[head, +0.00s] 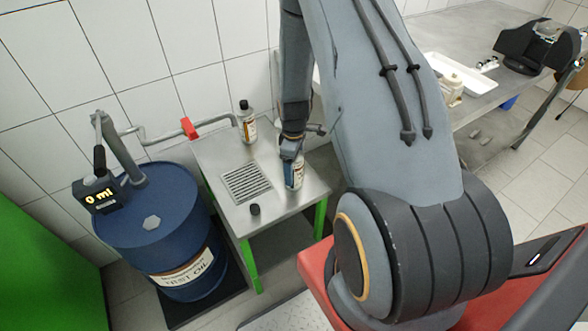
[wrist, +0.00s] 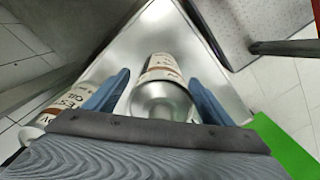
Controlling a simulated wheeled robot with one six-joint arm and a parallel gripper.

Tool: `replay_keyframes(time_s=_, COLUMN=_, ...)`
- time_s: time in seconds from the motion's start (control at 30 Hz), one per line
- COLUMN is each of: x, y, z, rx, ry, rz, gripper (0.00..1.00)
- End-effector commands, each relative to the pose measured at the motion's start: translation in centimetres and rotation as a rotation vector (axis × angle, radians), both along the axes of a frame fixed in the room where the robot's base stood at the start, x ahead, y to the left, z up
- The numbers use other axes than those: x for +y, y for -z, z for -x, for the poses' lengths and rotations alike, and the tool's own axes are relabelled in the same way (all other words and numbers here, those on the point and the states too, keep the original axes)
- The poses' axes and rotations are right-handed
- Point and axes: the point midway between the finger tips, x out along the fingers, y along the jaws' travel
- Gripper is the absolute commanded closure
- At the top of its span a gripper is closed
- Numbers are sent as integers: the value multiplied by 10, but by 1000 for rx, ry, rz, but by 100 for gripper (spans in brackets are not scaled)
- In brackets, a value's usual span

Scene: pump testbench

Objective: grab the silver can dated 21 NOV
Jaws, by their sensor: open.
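A silver can (head: 295,181) with a pale printed label stands on the small metal table (head: 222,160), near its right side. My gripper (head: 291,152) is above it, pointing down. In the wrist view the same can (wrist: 160,100) lies between the two blue fingers of my open gripper (wrist: 159,78), with a gap beside it. A second silver can (head: 247,124) with a dark cap stands near the table's back edge. A can with a printed label also shows at the left of the wrist view (wrist: 55,108), outside the fingers. No date can be read on either can.
A small black cap (head: 255,209) and a drain grate (head: 246,184) are on the table. A blue oil drum (head: 155,230) with a pump and a "0 ml" display (head: 97,196) stands left. A larger workbench (head: 440,30) with a white tray (head: 460,72) is at the right.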

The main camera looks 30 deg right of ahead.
Motion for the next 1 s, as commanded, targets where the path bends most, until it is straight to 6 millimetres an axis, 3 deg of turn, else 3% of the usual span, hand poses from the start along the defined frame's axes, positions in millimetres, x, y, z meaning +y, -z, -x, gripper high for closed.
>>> replay_keyframes(time_s=0.27, x=0, y=1, z=0, rx=0, ry=0, rz=0, gripper=26)
replay_keyframes(time_s=0.53, x=0, y=1, z=0, rx=0, ry=0, rz=0, gripper=70)
replay_keyframes(time_s=1.0, x=0, y=-10, z=-1, rx=-2, ry=0, rz=1, gripper=70)
